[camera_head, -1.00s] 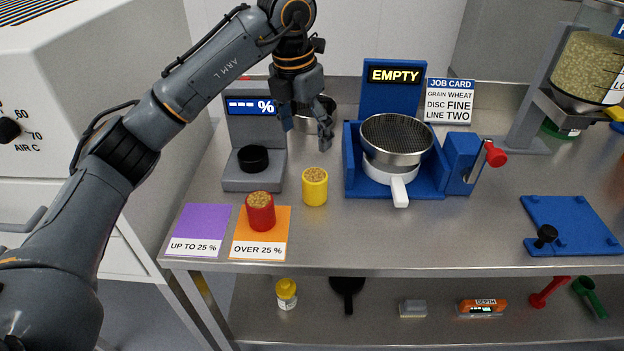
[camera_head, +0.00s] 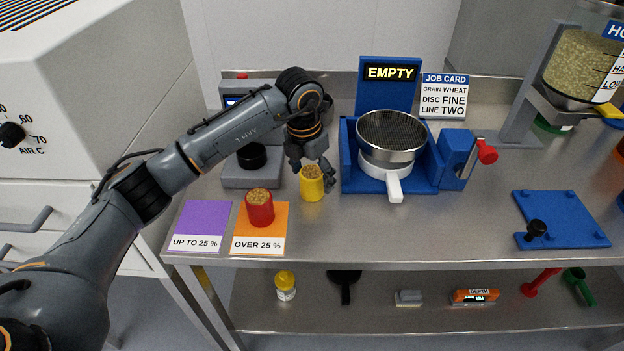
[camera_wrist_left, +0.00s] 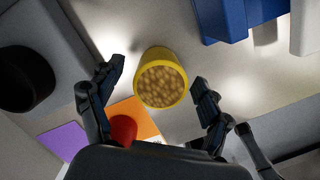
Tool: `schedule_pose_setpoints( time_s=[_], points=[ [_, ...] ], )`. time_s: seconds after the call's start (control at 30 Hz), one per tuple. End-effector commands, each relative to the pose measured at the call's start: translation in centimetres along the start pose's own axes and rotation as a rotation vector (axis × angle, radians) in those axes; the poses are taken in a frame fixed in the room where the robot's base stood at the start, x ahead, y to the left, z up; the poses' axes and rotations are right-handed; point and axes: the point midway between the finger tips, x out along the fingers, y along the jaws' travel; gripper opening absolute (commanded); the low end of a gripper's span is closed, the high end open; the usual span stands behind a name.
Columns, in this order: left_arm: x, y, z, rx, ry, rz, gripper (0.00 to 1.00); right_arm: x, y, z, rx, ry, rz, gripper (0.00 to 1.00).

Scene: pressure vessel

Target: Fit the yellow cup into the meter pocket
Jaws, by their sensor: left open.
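The yellow cup (camera_head: 312,188), filled with grain, stands upright on the steel table right of the grey meter (camera_head: 238,178). My left gripper (camera_head: 312,178) is open, its fingers down at the cup's upper part. In the left wrist view the cup (camera_wrist_left: 160,82) sits between the two spread fingers, with space visible on both sides. The meter's round black pocket (camera_head: 251,156) shows at its front; my arm covers much of its display. A dark round shape at the left of the wrist view (camera_wrist_left: 24,80) looks like that pocket. My right gripper is not in view.
A red cup (camera_head: 260,208) with grain stands on the orange "OVER 25 %" mat (camera_head: 275,238), left of the yellow cup. A purple mat (camera_head: 203,222) is empty. A blue stand (camera_head: 350,180) holding a sieve pan is close on the right. The table in front of the yellow cup is clear.

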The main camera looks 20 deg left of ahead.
Motion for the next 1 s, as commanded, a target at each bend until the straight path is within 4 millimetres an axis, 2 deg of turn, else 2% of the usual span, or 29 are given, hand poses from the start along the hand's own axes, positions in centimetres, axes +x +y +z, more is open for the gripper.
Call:
schedule_pose_setpoints(
  time_s=[0.2, 0.27, 0.5, 0.53, 0.83, 1.0],
  points=[
    [0.1, 0.0, 0.0, 0.001, 0.000, 0.000, 0.79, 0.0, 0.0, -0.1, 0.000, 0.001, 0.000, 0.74],
    [0.1, 0.0, 0.0, 0.001, 0.000, 0.000, 0.68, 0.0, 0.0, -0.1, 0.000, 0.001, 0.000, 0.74],
    [0.1, 0.0, 0.0, 0.001, 0.000, 0.000, 0.19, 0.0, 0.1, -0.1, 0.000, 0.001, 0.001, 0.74],
    [0.1, 0.0, 0.0, 0.001, 0.000, 0.000, 0.17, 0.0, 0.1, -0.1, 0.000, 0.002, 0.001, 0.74],
    [-0.2, 0.0, 0.1, 0.000, -0.001, 0.000, 0.17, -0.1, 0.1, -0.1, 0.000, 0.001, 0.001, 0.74],
    [-1.7, 0.0, 0.3, 0.000, -0.002, 0.000, 0.17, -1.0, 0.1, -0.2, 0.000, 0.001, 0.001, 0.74]
  ],
)
